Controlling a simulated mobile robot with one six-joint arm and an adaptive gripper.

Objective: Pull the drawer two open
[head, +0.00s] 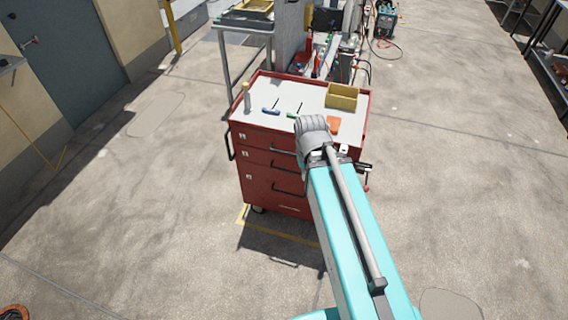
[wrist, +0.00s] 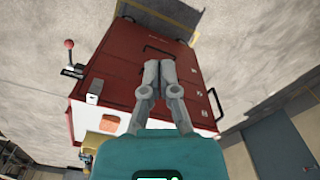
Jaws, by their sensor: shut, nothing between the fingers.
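The red drawer cabinet (head: 262,185) stands on the floor in the head view, its drawers flush with the front. Drawer two (head: 258,157) is the middle one on the front, with a small pale label and a dark bar handle partly hidden by my arm. In the wrist view the cabinet front (wrist: 120,52) appears upside down. My gripper (wrist: 160,63) is shut and empty there, its fingertips over the cabinet front close to a dark handle (wrist: 155,49). I cannot tell whether they touch it. The fingers hide part of the front. In the head view my gripper is hidden.
On the cabinet top are a yellow bin (head: 343,96), a bottle (head: 247,97), an orange item (head: 333,124) and small tools. A red-knobbed clamp (head: 365,178) sticks out at the right side. A metal table (head: 243,38) stands behind. The floor in front is clear.

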